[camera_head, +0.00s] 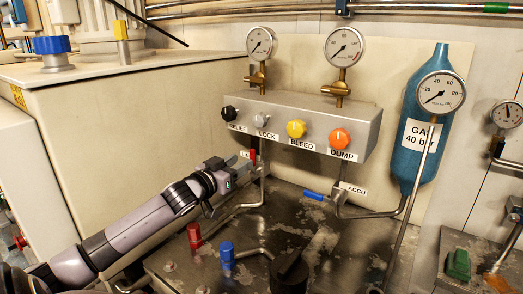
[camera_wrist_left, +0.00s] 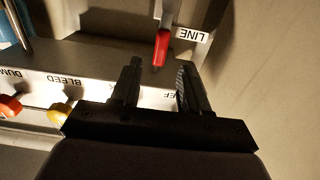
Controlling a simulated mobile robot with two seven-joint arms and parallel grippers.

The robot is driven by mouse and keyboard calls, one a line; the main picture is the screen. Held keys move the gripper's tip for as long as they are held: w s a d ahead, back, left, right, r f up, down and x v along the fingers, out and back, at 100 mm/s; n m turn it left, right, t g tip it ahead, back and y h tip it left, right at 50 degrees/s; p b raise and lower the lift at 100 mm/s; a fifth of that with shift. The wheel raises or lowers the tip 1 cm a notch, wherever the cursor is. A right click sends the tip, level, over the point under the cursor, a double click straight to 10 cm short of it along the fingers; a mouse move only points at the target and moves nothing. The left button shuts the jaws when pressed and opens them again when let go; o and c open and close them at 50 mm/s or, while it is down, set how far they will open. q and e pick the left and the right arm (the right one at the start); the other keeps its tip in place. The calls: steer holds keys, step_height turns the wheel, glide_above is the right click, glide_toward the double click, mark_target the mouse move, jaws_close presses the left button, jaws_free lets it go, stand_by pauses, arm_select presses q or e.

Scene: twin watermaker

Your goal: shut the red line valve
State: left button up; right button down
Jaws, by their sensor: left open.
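The red line valve handle (camera_head: 253,157) is on the thin vertical pipe under the left end of the grey manifold box, beside the LINE label. The handle appears to run along the pipe. In the left wrist view the red handle (camera_wrist_left: 161,48) is just beyond the fingertips, beside the upside-down LINE label (camera_wrist_left: 192,36). My left gripper (camera_head: 238,166) is open and close to the left of the handle. In its wrist view the two fingers (camera_wrist_left: 158,82) are spread with nothing between them, and the handle lies ahead of the gap. My right gripper is not in view.
The manifold box (camera_head: 300,124) carries black, grey, yellow and orange knobs above. A blue lever (camera_head: 314,195) sits crosswise by the ACCU label. Red (camera_head: 195,238) and blue (camera_head: 227,256) handles and a black knob (camera_head: 290,270) stand on the bench. A large beige tank (camera_head: 130,110) is at left.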

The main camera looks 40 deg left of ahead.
mark_target(251, 155)
arm_select(q)
steer(key=shift+w+r, duration=0.2)
steer(key=shift+w, duration=0.4)
steer(key=shift+w+a+f+p, duration=0.1)
steer(key=shift+w+a+p, duration=0.1)
steer(key=shift+w, duration=1.25)
steer(key=shift+w+a+f+p, duration=0.1)
steer(key=shift+w+a+p, duration=0.05)
steer(key=shift+w, duration=1.25)
jaws_close()
